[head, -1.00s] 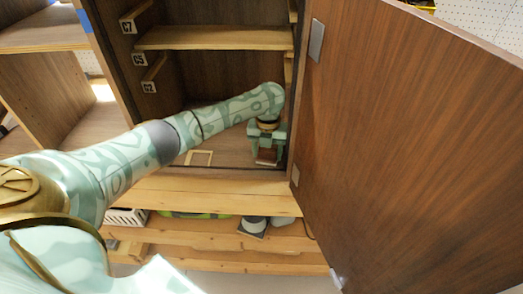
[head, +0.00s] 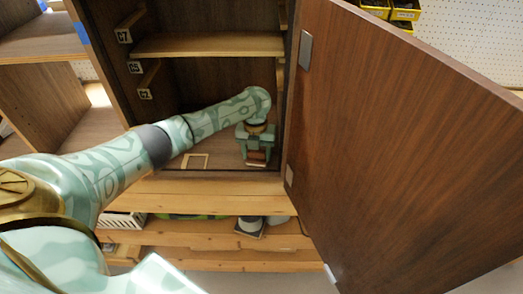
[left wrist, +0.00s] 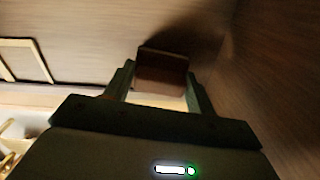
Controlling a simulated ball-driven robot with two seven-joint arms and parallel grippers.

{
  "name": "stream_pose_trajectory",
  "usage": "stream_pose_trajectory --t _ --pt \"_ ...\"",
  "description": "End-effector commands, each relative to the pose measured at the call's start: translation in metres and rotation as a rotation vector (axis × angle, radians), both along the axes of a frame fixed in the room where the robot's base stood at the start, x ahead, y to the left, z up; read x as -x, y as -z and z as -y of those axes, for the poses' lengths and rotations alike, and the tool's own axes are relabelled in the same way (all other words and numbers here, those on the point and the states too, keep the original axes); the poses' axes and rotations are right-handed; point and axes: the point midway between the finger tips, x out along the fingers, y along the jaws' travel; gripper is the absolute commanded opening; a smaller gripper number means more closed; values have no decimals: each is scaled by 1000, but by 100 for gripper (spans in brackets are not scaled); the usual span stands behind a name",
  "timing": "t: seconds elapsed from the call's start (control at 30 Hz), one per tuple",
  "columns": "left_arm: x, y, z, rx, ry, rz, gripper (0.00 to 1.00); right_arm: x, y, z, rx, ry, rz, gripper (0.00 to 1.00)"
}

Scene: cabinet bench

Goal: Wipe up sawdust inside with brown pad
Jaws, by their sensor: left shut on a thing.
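My left gripper (head: 256,158) is inside the open cabinet (head: 220,160), low over its floor near the right wall. It is shut on the brown pad (head: 257,154), a small dark reddish-brown block. The left wrist view shows the pad (left wrist: 161,72) between the two fingers (left wrist: 158,90), close to the cabinet floor; whether it touches the floor is hard to tell. No sawdust can be made out in either view. My right gripper is not in view.
A light wooden frame (head: 194,161) lies on the cabinet floor left of the gripper. A shelf (head: 207,45) spans the cabinet above. The open brown door (head: 400,150) fills the right side. A lower shelf below holds a white basket (head: 124,220).

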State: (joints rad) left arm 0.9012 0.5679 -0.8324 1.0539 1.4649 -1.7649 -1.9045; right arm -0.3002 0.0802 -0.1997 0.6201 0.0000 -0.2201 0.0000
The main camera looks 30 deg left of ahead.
Motion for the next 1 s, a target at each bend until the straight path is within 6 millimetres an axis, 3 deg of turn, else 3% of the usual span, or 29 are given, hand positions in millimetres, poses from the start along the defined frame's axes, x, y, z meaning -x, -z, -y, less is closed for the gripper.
stream_pose_trajectory --t 0.17,0.6,0.8,1.0 --pt "-2 3 3 -1 0 -3 24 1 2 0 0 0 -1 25" --pt "-21 7 36 2 1 -4 24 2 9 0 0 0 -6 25" --pt "-20 3 35 4 2 0 24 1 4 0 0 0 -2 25" --pt "-11 0 22 6 3 1 24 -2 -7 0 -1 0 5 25"
